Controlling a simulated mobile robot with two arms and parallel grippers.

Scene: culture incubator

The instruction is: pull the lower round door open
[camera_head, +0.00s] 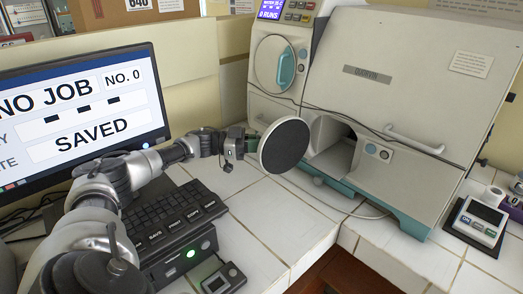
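The lower round door (284,146) stands swung out to the left of the incubator (390,110), its dark inner face with a pale rim turned toward me. Its round opening (340,148) is uncovered and shows a hollow inside. The door's outer face and any handle on it are hidden. My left gripper (236,147) is just left of the door, beside its hidden outer face. I cannot tell whether its fingers are open or shut on a handle there. My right gripper is not in view.
The upper round door (273,62) is shut and has a teal handle (286,69). A monitor (80,112) and a black keyboard (168,215) stand at the left. A small device (478,220) sits at the right. The white tiled counter (290,218) is clear below the door.

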